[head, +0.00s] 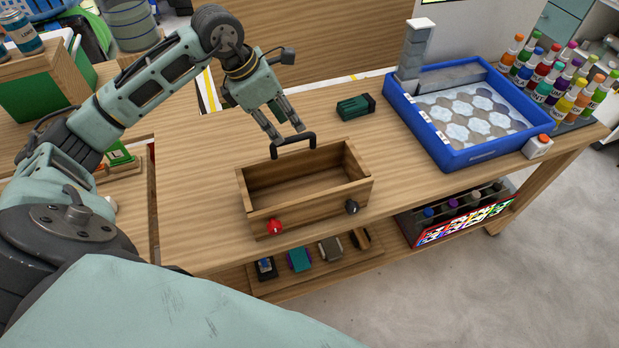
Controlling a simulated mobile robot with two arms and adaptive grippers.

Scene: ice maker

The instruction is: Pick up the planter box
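The planter box (254,221) appears to be the open, empty wooden box near the front edge of the wooden table. My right gripper is not in view.
A dark green object (355,107) lies on the table behind the box. A blue tray (455,151) with hexagonal tiles stands to the right, beside several coloured bottles (560,85) and a red-button box (538,147). A lower shelf (340,272) holds small items. Table around the box is clear.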

